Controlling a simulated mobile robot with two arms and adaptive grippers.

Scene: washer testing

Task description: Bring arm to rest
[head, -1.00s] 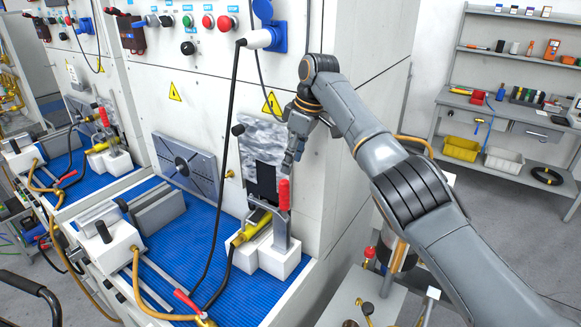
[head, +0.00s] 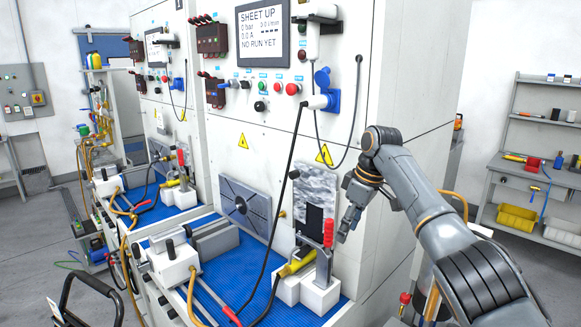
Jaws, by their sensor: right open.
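My right arm comes in from the lower right of the head view. My right gripper (head: 349,218) is open and empty, with its fingers pointing down. It hangs in front of the test machine's right part, just right of the red-handled clamp (head: 328,236) and the crinkled silver sheet (head: 315,186). Whether it touches the sheet cannot be told, but nothing is held between its fingers. My left gripper is not in view.
The test machine (head: 240,155) fills the middle, with a blue mat (head: 215,290), a yellow-ended black cable (head: 297,264) and white blocks on its ledge. A screen (head: 263,36) reads "SHEET UP" and "NO RUN YET". A shelved bench (head: 545,178) stands at the right.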

